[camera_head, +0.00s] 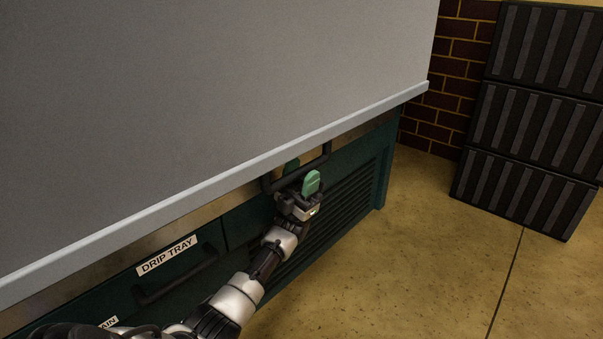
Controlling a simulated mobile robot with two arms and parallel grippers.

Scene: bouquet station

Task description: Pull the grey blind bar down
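The light grey blind bar (215,184) runs along the lower edge of a large grey blind (210,90), slanting from lower left to upper right. It hangs low, just above the front of a dark green cabinet. A dark loop handle (325,154) sits just below the bar. My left gripper (301,175) has green fingertips, one on the far side and one on the near side of the handle's lower rail. Whether they press on the rail cannot be told. My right gripper is not in view.
The green cabinet (345,190) has a slatted panel, a drawer labelled DRIP TRAY (167,255) and a drawer handle (175,283). Stacked dark ribbed crates (525,115) stand at right before a brick wall (465,50). The floor (440,260) between is clear.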

